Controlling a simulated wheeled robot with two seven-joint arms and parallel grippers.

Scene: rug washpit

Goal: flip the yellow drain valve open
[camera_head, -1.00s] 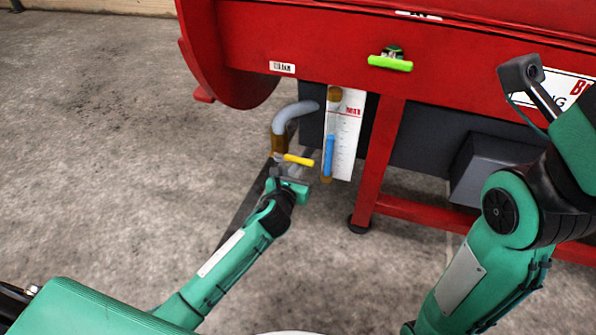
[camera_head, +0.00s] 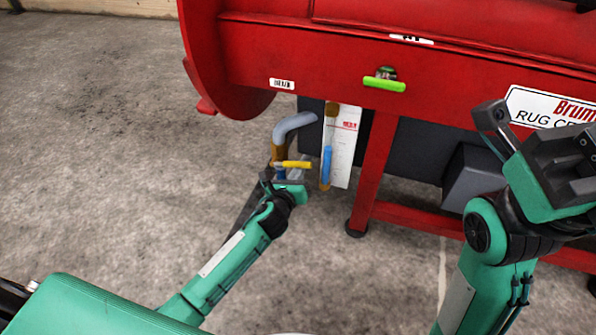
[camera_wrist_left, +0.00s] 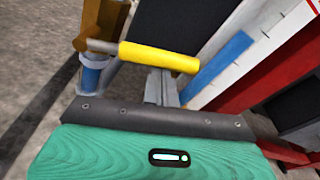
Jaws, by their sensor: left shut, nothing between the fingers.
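The yellow drain valve handle (camera_head: 294,164) sticks out sideways to the right from a brass valve body (camera_head: 278,152) below a grey bent pipe (camera_head: 293,124). In the left wrist view the yellow handle (camera_wrist_left: 160,57) lies across the picture, just beyond my gripper, with the brass body (camera_wrist_left: 100,25) at its left end. My left gripper (camera_head: 282,172) is shut and empty, right at the handle; I cannot tell whether it touches. Its fingers (camera_wrist_left: 161,88) show below the handle in the left wrist view. My right gripper (camera_head: 570,165) is raised at the right, its fingertips not clearly seen.
A red rug machine (camera_head: 330,60) fills the back, with a green handle (camera_head: 384,84) on its front. A white gauge board (camera_head: 347,145) with a blue tube (camera_head: 326,165) stands right beside the valve. A red leg (camera_head: 372,175) is further right. The floor at left is clear.

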